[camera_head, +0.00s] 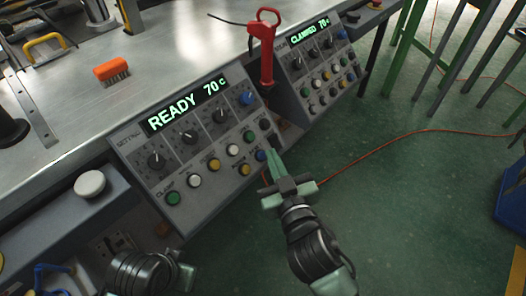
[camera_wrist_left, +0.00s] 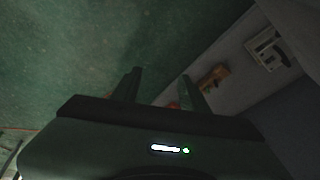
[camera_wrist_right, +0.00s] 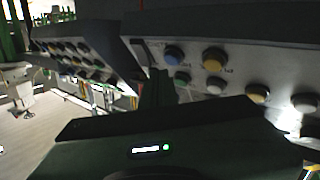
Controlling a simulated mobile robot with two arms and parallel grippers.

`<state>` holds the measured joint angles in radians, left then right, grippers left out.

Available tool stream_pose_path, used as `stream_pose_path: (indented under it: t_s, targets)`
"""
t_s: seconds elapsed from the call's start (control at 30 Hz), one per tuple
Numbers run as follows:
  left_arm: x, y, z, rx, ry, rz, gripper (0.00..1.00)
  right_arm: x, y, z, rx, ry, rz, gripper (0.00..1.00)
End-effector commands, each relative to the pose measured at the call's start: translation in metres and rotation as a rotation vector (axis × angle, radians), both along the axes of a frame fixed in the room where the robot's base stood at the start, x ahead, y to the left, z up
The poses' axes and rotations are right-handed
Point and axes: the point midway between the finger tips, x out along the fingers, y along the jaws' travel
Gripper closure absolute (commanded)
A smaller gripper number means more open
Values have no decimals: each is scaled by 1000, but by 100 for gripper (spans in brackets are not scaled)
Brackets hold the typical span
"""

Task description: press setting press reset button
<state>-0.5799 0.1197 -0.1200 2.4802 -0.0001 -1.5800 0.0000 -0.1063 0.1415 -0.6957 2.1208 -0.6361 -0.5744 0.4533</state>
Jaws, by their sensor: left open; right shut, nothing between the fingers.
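The setting press panel (camera_head: 190,145) faces me in the head view, its display (camera_head: 187,104) reading READY 70°C. Below its knobs are round buttons, among them a green one (camera_head: 173,198) labelled CLAMP, a yellow one (camera_head: 245,169) and a blue one (camera_head: 261,155). I cannot read which is reset. My right gripper (camera_head: 272,152) is shut and empty, its tips right beside the blue button; contact cannot be told. In the right wrist view the fingers (camera_wrist_right: 158,88) are left of and below the blue button (camera_wrist_right: 174,57). My left gripper (camera_wrist_left: 160,88) is open and empty above the floor.
A second panel (camera_head: 318,75) reading CLAMPED 70° stands to the right. A red-handled lever (camera_head: 262,50) rises between the panels. An orange brush (camera_head: 111,71) lies on the metal table (camera_head: 170,45). A white round button (camera_head: 89,184) is at left. The green floor (camera_head: 400,190) at right is mostly open.

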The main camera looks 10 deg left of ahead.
Motion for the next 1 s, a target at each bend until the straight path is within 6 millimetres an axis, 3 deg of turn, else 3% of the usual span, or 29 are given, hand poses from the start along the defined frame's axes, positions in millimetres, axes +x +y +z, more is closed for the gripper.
stream_pose_path:
  t_s: [0.37,1.0]
  targets:
    - [1,0,2,-1,-4,0,56,-1,-2,3,-1,0,0,100]
    - [15,-3,-67,1,40,-6,56,-14,-20,21,-1,1,0,100]
